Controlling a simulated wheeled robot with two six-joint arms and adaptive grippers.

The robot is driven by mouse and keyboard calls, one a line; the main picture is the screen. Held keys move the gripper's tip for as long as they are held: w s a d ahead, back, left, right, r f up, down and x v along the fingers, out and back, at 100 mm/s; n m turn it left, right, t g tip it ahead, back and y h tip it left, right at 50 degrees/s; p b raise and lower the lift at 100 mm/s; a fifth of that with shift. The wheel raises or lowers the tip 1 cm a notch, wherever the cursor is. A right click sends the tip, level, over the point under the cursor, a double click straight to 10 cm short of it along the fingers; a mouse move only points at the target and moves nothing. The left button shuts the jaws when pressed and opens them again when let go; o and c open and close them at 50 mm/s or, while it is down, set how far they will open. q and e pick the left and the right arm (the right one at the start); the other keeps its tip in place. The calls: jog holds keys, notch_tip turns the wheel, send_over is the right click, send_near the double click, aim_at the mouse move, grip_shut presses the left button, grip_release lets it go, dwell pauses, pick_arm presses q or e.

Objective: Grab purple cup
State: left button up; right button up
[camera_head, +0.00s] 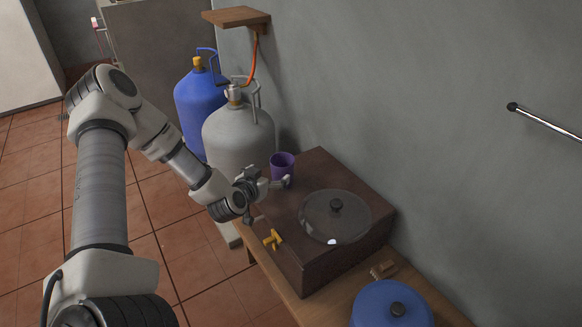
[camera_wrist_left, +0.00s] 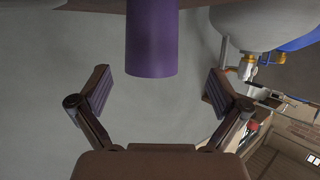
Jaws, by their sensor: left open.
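The purple cup (camera_head: 282,166) stands upright on the far left corner of the brown stove box (camera_head: 318,268), in the head view. My left gripper (camera_head: 283,183) is beside the cup, on its near side. In the left wrist view the cup (camera_wrist_left: 153,40) hangs in at the top centre, as the picture is upside down. The open fingers of my left gripper (camera_wrist_left: 160,92) are to either side of the cup's line, with the cup's rim just short of or between the tips. The fingers do not visibly touch it. My right gripper is not in view.
A glass lid (camera_head: 336,216) lies on the stove top, right of the cup. A grey gas cylinder (camera_head: 238,140) and a blue one (camera_head: 198,102) stand behind my left wrist. A blue pot (camera_head: 390,306) is at the lower right. A grey wall runs behind the stove.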

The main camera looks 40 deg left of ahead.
aim_at(287, 163)
pick_arm(q)
jog(key=b+x, duration=0.1)
jog(key=x, duration=0.1)
jog(key=b+x, duration=0.2)
jog(key=d+b+x, duration=0.1)
jog(key=b+x, duration=0.1)
jog(key=x, duration=0.1)
jog(key=shift+w+r, duration=0.1)
jog(key=shift+w, duration=0.1)
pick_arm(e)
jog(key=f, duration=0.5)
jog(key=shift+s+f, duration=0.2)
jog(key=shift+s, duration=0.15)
pick_arm(q)
jog(key=shift+w, duration=0.15)
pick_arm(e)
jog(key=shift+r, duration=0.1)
pick_arm(q)
jog(key=shift+r, duration=0.15)
jog(key=shift+c, duration=0.7)
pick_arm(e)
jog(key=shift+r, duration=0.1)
pick_arm(q)
jog(key=c, duration=1)
